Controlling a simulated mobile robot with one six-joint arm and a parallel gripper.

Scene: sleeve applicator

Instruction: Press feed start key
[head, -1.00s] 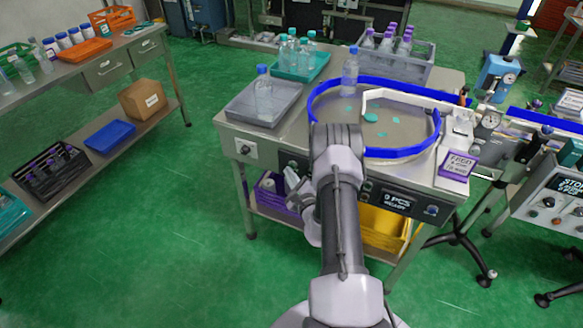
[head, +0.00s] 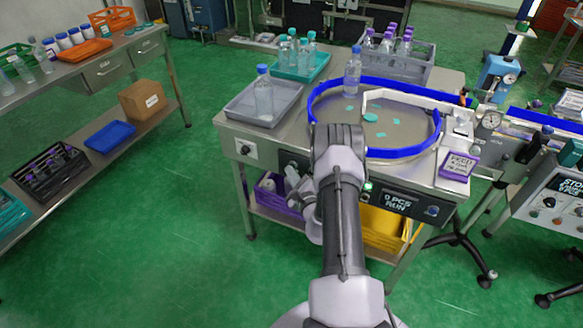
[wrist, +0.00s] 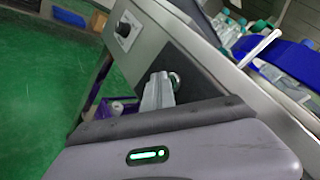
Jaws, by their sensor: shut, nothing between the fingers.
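The feeder's front panel is dark, with a display (head: 397,201) reading "0 PCS RUN". A small green light (head: 367,186) glows on the panel just right of my arm. My gripper (head: 294,182) is shut and empty, in front of the panel's left part. In the wrist view my gripper (wrist: 157,90) points at the dark panel (wrist: 193,72), with its tip beside a round metal key (wrist: 175,80). I cannot tell whether the tip touches it. My arm hides the middle of the panel in the head view.
The feeder table carries a blue-rimmed round turntable (head: 405,152), a grey tray with a bottle (head: 263,97), and a teal tray of bottles (head: 300,65). Purple (head: 268,200) and yellow (head: 385,228) bins sit below. Green floor is free in front and left.

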